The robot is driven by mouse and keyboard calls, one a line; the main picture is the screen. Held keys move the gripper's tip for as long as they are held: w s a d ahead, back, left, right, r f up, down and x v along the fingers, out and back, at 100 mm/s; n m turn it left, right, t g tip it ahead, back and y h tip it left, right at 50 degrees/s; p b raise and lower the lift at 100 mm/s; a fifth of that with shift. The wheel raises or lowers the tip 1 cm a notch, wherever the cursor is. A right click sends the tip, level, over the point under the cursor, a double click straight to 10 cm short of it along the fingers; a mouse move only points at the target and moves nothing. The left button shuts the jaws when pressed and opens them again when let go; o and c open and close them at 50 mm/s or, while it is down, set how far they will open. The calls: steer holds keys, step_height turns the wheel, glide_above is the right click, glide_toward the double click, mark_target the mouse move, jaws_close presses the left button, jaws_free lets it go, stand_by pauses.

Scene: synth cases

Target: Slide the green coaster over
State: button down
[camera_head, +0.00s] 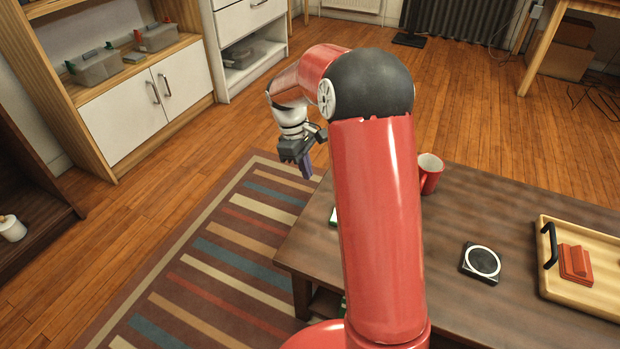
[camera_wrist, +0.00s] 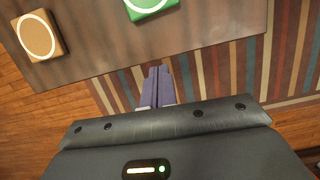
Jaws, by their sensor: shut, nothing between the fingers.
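The green coaster (camera_wrist: 150,4) has a white ring and lies on the dark wooden table (camera_wrist: 215,22); the wrist view cuts it off at the top edge. In the head view only a sliver of it (camera_head: 333,217) shows at the left of my red arm, which hides the rest. My gripper (camera_head: 307,174) is shut and empty, out beyond the table's left edge above the striped rug. In the wrist view its fingers (camera_wrist: 160,72) are together, apart from the coaster and pointing towards the table's edge.
An orange coaster (camera_wrist: 38,37) lies on the table, hidden in the head view. A black coaster (camera_head: 481,263), a red mug (camera_head: 430,172) and a wooden tray (camera_head: 590,299) holding a red object (camera_head: 575,264) also stand there. The striped rug (camera_head: 225,257) is clear.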

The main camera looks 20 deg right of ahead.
mark_target(330, 209)
steer(key=x, duration=0.8)
steer(key=shift+s+d+f+b, duration=0.1)
steer(key=shift+s+f+b, duration=0.05)
steer(key=shift+f+b, duration=0.25)
steer(key=shift+s+d, duration=0.9)
steer(key=shift+s, duration=0.05)
steer(key=shift+s+d, duration=0.5)
steer(key=shift+s, duration=0.05)
steer(key=s+d, duration=0.3)
steer(key=s, duration=0.1)
steer(key=s+d+p, duration=0.1)
steer(key=s+d, duration=0.3)
steer(key=s+d+p, duration=0.1)
steer(key=s+d, duration=0.3)
steer(key=shift+s+d, duration=0.25)
steer(key=shift+s, duration=0.1)
steer(key=w+a, duration=0.3)
steer(key=shift+w+p, duration=0.15)
steer(key=shift+p, duration=0.25)
steer(key=v, duration=1)
steer(key=shift+p, duration=0.45)
